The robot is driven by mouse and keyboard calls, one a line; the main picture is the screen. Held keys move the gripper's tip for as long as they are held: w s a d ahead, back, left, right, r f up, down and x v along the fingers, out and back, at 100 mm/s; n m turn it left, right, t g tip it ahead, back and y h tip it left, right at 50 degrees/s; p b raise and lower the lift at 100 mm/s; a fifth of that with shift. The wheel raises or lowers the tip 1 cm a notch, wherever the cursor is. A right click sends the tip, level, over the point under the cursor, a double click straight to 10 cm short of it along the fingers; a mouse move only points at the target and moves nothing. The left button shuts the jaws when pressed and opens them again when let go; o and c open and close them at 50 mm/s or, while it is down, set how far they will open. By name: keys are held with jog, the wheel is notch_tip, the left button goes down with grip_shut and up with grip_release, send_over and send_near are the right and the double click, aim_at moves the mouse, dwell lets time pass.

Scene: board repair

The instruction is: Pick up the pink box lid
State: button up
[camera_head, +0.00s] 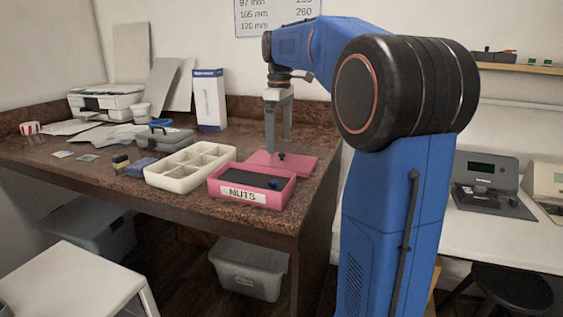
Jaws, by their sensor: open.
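The pink box lid (300,162) lies flat on the brown speckled table, near its right edge and behind the pink box. A small dark knob (282,156) shows on top of the lid. The pink box (253,196) is open, carries a "NUTS" label on its front and holds dark contents. My gripper (279,148) points straight down over the lid, its fingertips very close to the knob. It is open. Whether the fingers touch the knob or the lid cannot be told.
A cream divided tray (160,185) stands left of the pink box, with a small blue box (141,167) beside it. A grey case (165,138), a white upright box (209,100) and a printer (106,101) stand farther back. The table's right edge is close to the lid.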

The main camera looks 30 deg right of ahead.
aim_at(280, 154)
jog(key=shift+d+f, duration=0.1)
jog(key=shift+f, duration=3.05)
jog(key=c, duration=0.7)
